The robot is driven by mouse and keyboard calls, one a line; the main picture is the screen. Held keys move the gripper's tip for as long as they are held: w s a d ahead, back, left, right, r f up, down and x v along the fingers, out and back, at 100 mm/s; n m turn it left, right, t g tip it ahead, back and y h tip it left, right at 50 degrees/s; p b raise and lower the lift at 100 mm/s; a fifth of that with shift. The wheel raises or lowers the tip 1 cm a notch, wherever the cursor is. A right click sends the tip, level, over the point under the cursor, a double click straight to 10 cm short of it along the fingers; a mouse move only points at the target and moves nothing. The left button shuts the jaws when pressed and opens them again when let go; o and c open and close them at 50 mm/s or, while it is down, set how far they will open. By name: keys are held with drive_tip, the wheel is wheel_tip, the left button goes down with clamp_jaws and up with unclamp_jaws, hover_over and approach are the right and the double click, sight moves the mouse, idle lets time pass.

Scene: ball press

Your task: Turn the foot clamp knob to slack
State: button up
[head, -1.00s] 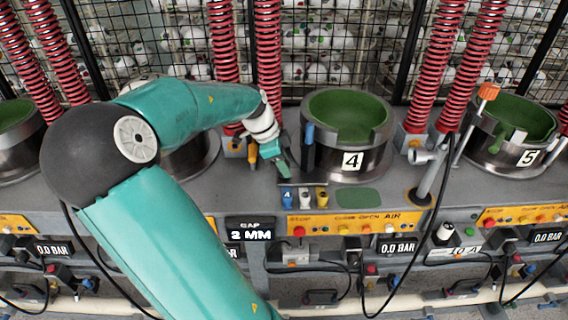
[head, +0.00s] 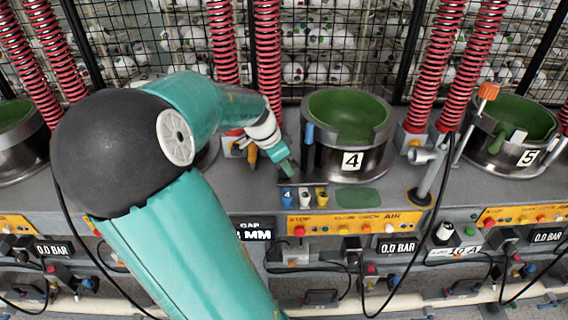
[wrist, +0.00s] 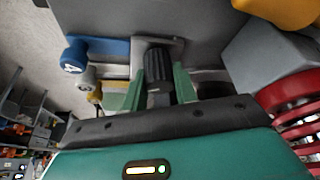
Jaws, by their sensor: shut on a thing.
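A black ribbed knob (wrist: 158,64), which I take for the foot clamp knob, stands on a grey plate in the wrist view. The green fingers of my gripper (wrist: 163,88) lie on either side of it, shut on it. In the head view my gripper (head: 288,169) points down at the bench, just left of the press pot marked 4 (head: 345,145). The knob is hidden behind the fingers there. Its markings and turn angle cannot be read.
Blue (head: 288,197), white (head: 305,197) and yellow (head: 321,197) bench knobs sit close in front of my gripper. A yellow AIR panel (head: 353,224) is below. My arm partly covers the GAP display (head: 255,230). Red springs (head: 268,65) rise behind.

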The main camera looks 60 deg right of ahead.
drive_tip(key=n+t, duration=0.1)
drive_tip(key=n, duration=0.2)
drive_tip(key=n+t+h, duration=0.1)
drive_tip(key=n, duration=0.3)
drive_tip(key=shift+t, duration=0.4)
drive_tip(key=n+t, duration=0.1)
drive_tip(key=n, duration=0.2)
drive_tip(key=n+t, duration=0.1)
drive_tip(key=n, duration=0.2)
drive_tip(key=o, duration=1)
drive_tip(key=shift+y, duration=0.3)
drive_tip(key=shift+c, duration=0.2)
drive_tip(key=shift+r, duration=0.1)
drive_tip(key=v, duration=1.3)
drive_tip(key=shift+a+r, duration=0.25)
drive_tip(key=shift+s, duration=0.1)
